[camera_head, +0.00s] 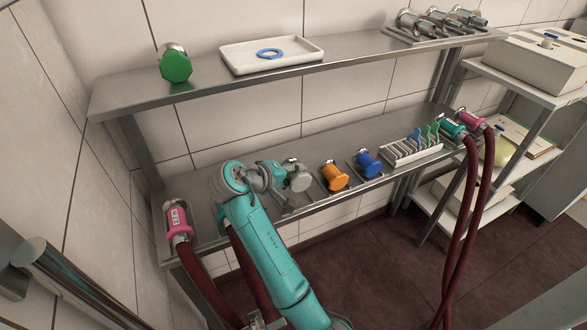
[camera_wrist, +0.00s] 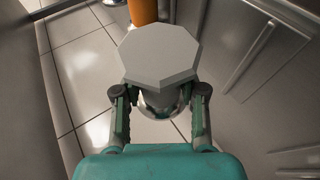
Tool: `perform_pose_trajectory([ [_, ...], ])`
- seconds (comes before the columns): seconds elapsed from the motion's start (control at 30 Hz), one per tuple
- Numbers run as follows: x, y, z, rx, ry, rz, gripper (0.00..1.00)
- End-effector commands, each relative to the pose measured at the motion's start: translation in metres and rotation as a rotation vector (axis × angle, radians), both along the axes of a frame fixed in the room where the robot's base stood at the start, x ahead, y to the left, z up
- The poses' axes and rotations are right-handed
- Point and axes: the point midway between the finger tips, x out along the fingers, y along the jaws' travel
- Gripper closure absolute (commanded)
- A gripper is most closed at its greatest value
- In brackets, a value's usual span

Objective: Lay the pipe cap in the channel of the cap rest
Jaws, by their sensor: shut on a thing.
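The grey pipe cap (camera_head: 299,178) has an octagonal head, which faces the camera in the wrist view (camera_wrist: 160,55). My gripper (camera_head: 280,177) is shut on the metal part behind that head, with one finger on each side in the wrist view (camera_wrist: 160,108). The cap is over the lower shelf, left of the orange cap. A dark grey piece (camera_head: 287,207) lies below it near the shelf's front edge. It may be the cap rest, but its channel cannot be made out. Whether the held cap touches anything below is hidden.
An orange cap (camera_head: 335,178) and a blue cap (camera_head: 368,164) lie to the right on dark supports. A white rack (camera_head: 412,152) stands further right. Pink (camera_head: 178,221) and teal (camera_head: 452,130) hose couplings lie towards the shelf ends. A green cap (camera_head: 175,66) is above.

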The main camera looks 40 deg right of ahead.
Motion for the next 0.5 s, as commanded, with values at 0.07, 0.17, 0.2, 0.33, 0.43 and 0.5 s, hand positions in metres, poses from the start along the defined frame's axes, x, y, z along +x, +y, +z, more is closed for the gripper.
perform_pose_trajectory([
  [0.07,0.0,0.0,-0.007,0.0,0.001,0.0,1.0],
  [0.17,0.0,0.0,-0.014,0.001,0.002,0.0,1.0],
  [0.2,0.0,0.0,-0.017,0.0,0.001,0.0,1.0],
  [0.33,0.0,0.0,-0.027,0.0,0.001,0.001,1.0],
  [0.43,0.0,0.0,-0.035,0.0,0.001,0.0,1.0],
  [0.5,0.0,0.0,-0.039,0.0,0.001,-0.001,1.0],
])
